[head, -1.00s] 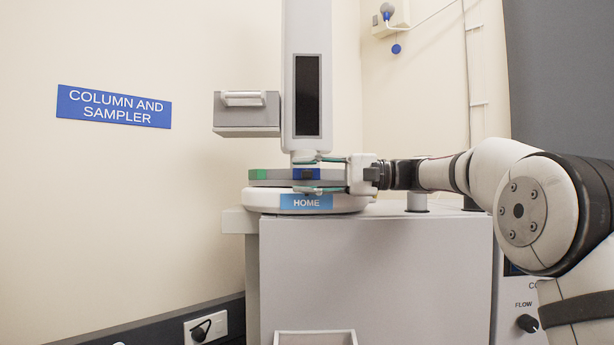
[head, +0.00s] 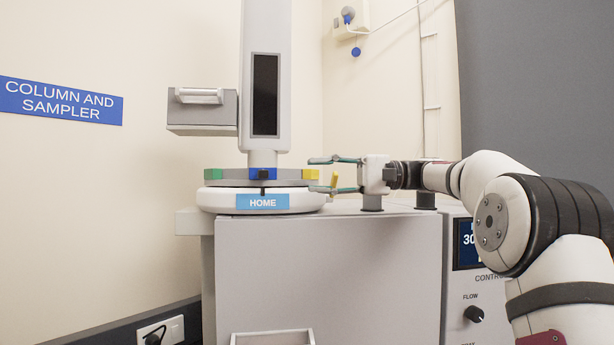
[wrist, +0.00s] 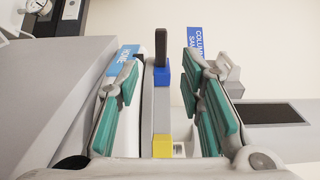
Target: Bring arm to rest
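My gripper (head: 322,175) is open and empty in the head view. The arm stretches in from the right, low above the cabinet top. In the wrist view my gripper's green-padded fingers (wrist: 165,105) are spread apart. The grey tray bar, with a blue block (wrist: 161,76) and a yellow block (wrist: 161,146), shows in the gap between them. A dark upright piece stands at the blue block. Nothing is held.
The round white base with the HOME label (head: 262,202) sits on the grey cabinet (head: 330,260). A tall grey tower (head: 265,60) rises over the tray. A small yellow upright piece (head: 334,181) is near the lower finger. A control panel (head: 472,265) is at right.

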